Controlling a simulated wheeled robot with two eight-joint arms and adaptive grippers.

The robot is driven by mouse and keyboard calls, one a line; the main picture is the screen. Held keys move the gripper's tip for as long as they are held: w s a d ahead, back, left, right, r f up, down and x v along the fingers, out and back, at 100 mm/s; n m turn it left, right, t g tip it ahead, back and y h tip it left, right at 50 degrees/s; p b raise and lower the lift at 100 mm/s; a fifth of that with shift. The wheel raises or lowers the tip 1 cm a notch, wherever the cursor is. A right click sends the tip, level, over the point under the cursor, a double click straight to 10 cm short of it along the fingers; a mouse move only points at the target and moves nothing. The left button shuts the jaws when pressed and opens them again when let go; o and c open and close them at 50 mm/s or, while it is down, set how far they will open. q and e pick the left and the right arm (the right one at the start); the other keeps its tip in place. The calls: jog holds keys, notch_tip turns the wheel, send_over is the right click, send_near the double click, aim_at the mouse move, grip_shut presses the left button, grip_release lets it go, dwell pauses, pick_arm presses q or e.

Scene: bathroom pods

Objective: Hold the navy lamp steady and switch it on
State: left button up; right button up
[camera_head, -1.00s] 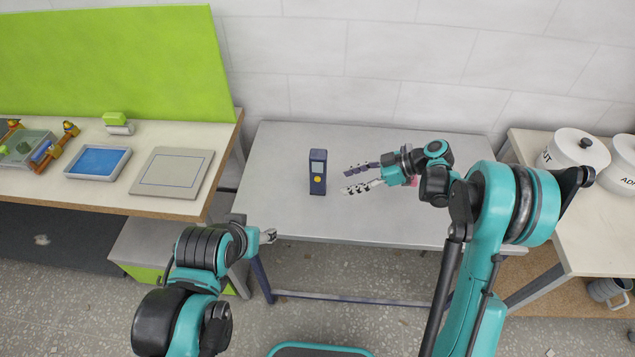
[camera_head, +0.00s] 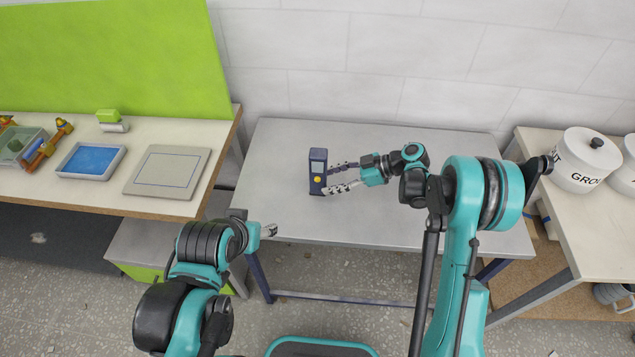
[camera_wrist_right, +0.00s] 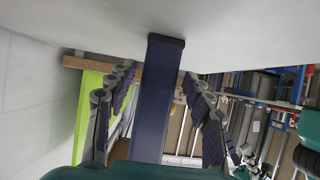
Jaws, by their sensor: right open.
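The navy lamp (camera_head: 318,172) stands upright on the grey table, with a yellow round button low on its front and a pale panel above it. My right gripper (camera_head: 335,178) is open at the lamp's right side, its fingers reaching to the lamp. In the right wrist view the navy lamp (camera_wrist_right: 160,95) stands between the two spread fingers of my right gripper (camera_wrist_right: 160,105), with gaps on both sides. My left gripper (camera_head: 270,230) is low at the table's front left edge, away from the lamp; its small fingertips do not show whether it is open.
The grey table (camera_head: 420,215) is otherwise clear. On the left bench are a blue tray (camera_head: 91,161), a flat beige panel (camera_head: 167,172) and a green-topped block (camera_head: 112,120). White canisters (camera_head: 587,160) stand on the right bench.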

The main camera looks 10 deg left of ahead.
aim_at(322, 183)
pick_arm(q)
jog(key=shift+f+b, duration=0.7)
jog(key=shift+f, duration=0.25)
pick_arm(e)
jog(key=shift+x, duration=1.8)
jog(key=c, duration=0.8)
pick_arm(q)
grip_shut()
